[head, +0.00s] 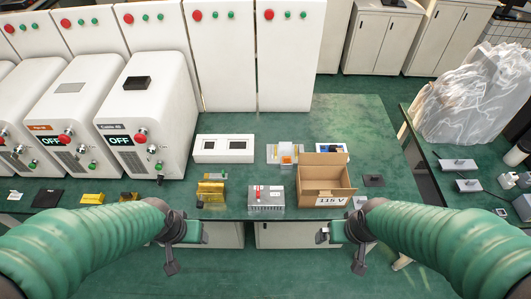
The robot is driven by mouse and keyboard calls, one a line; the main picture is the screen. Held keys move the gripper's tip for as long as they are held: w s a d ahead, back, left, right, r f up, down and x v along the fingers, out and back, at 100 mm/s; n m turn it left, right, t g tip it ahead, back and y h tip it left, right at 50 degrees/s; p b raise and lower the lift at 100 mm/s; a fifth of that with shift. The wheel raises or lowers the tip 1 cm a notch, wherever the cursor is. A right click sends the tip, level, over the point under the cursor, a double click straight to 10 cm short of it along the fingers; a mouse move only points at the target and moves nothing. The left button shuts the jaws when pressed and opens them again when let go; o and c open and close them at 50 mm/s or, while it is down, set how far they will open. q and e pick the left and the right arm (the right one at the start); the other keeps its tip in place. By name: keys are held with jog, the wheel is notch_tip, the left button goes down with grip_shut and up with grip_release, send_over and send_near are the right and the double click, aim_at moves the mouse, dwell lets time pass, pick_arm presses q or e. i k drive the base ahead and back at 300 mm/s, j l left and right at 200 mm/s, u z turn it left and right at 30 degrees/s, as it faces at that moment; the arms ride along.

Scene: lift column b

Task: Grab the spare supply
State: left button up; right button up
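A grey metal box (266,198) with red and white marks on top sits near the front edge of the green bench and looks like a power supply. No label readable here names it as the spare. My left gripper (187,250) is to its left and in front of the bench edge, fingers apart and empty. My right gripper (341,250) is to its right, below the open cardboard box (326,195), also with fingers apart and empty. Neither gripper touches the grey box.
A yellow part (210,193) stands left of the grey box. A white two-window unit (224,149) and a small orange-and-white device (286,154) sit behind. White machines (150,115) reading OFF line the left. A plastic-wrapped pile (472,95) is at right. The bench's back right is clear.

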aim_at(272, 197)
jog(key=i+l, duration=0.55)
jog(key=u, duration=1.65)
